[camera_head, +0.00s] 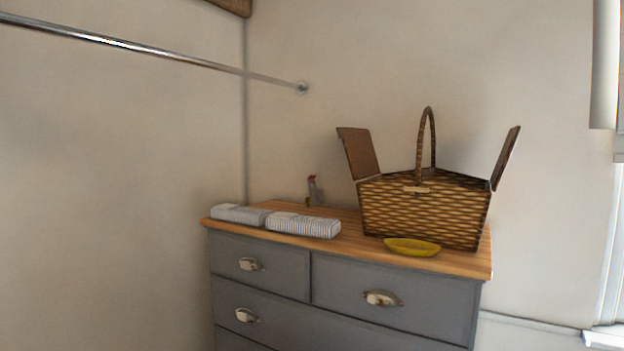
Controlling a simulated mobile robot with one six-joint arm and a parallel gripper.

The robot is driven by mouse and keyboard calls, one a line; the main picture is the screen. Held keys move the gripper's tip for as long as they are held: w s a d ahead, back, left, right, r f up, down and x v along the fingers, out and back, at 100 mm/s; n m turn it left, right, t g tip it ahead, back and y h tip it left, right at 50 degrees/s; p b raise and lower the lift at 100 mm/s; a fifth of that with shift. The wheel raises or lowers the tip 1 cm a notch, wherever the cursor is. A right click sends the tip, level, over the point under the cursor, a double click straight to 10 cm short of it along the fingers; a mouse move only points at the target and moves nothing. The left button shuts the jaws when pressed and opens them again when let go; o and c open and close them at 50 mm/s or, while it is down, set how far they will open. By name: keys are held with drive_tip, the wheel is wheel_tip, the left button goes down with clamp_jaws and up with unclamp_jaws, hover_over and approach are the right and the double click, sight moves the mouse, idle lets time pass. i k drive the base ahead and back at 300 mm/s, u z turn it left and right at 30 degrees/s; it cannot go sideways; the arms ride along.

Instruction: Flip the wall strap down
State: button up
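A small tan strap-like piece (416,189) sits at the upper edge of the near wall of a wicker basket (425,218). It looks roughly level, and its exact pose is too small to tell. It is the only strap-like thing I see; no strap shows on the room's walls. The basket stands on the right of a wooden dresser top (355,245). Its left lid (359,154) and right lid (506,158) both stand open, and its arched handle (421,145) is upright. The basket's inside is hidden. My gripper is not in view.
A yellow dish (412,247) lies close in front of the basket. Two folded striped cloths (304,225) (239,214) lie at the left, with a small red-topped bottle (312,190) behind. A metal rail (150,48) crosses the upper left. Drawer handles (382,298) stick out in front.

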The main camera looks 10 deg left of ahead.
sight(311, 179)
drive_tip(key=u, duration=0.55)
drive_tip(key=i, duration=0.9)
drive_tip(key=u, duration=0.95)
drive_tip(key=i, duration=0.75)
drive_tip(key=u, duration=0.55)
drive_tip(key=i, duration=0.8)
drive_tip(key=u, duration=0.3)
